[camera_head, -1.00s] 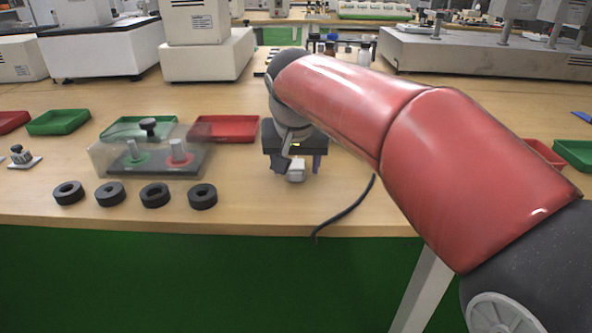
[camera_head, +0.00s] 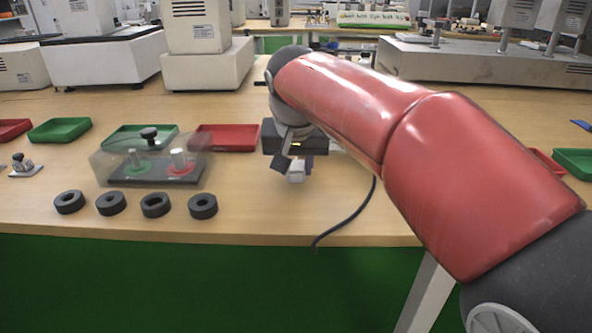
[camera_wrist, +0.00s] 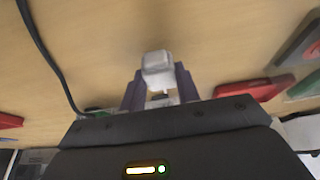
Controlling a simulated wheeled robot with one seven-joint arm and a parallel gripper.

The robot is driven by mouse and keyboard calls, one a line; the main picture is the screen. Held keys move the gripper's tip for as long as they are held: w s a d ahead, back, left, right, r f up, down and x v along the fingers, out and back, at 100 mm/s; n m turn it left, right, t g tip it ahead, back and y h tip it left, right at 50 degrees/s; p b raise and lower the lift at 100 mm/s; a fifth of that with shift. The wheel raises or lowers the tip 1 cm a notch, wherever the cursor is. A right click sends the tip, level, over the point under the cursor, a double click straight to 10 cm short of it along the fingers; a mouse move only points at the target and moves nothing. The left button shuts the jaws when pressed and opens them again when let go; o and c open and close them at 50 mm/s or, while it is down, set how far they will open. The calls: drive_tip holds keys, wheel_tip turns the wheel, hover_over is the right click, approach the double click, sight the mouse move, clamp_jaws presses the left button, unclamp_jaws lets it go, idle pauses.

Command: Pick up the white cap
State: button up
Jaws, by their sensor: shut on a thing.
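The white cap (camera_head: 296,172) is a small white block at the end of my gripper (camera_head: 292,165), in front of the red arm. In the wrist view the white cap (camera_wrist: 158,68) sits between the two dark fingers of my gripper (camera_wrist: 160,85). The fingers are shut on it. The cap appears to be above the wooden table, but the exact height is hard to tell. Part of the cap is hidden by the fingers.
Several black rings (camera_head: 156,203) lie to the left along the front. Behind them stands a clear-covered box (camera_head: 150,165) with knobs. Red (camera_head: 228,138) and green (camera_head: 60,129) trays lie farther back. A black cable (camera_head: 350,217) hangs over the table's front edge, right of my gripper.

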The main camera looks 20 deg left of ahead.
sight(296, 167)
wheel_tip(296, 167, up, 18)
drive_tip(key=p, duration=0.3)
idle(0.4)
